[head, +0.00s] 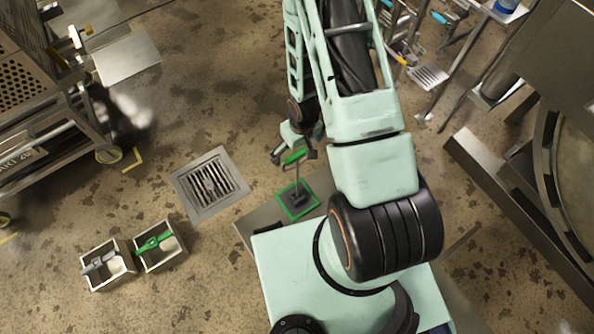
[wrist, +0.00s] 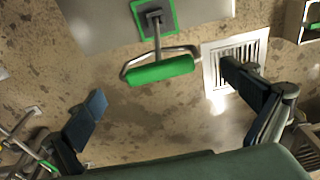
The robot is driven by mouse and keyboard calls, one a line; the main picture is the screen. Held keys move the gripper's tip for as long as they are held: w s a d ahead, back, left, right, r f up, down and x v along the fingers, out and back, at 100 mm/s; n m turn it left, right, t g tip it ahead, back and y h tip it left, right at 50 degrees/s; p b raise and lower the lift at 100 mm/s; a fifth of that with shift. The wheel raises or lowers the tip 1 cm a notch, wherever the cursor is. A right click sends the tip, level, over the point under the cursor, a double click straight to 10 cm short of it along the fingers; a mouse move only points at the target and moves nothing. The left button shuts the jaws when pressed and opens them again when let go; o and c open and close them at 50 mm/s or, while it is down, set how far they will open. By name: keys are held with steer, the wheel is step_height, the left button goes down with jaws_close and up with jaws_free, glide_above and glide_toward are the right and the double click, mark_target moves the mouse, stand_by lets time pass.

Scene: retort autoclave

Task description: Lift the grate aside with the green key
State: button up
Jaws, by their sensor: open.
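The key has a green bar handle (head: 295,156) on a grey stem. It stands upright on a square green-edged base (head: 297,200), on a grey plate beside my body. In the wrist view its green handle (wrist: 160,71) lies near the line between my fingertips, untouched as far as I can see. My gripper (head: 293,153) is open and empty close over the handle; its two spread fingers show in the wrist view (wrist: 162,84). The slotted grate (head: 211,183) lies in its square floor frame to the left of the key; my right finger partly covers it in the wrist view (wrist: 247,47).
Two open boxes stand on the floor at lower left, one with a grey-handled thing (head: 99,263), one with a green-handled thing (head: 152,242). A metal cart (head: 40,100) stands upper left. Steel equipment (head: 500,190) fills the right. Floor around the grate is clear.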

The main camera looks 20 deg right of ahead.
mark_target(297, 155)
step_height(297, 155, down, 5)
steer(key=shift+w+r+b, duration=0.1)
steer(key=shift+w+b, duration=0.05)
steer(key=shift+b, duration=0.45)
steer(key=c, duration=1.4)
steer(key=shift+c, duration=0.2)
steer(key=shift+r, duration=0.1)
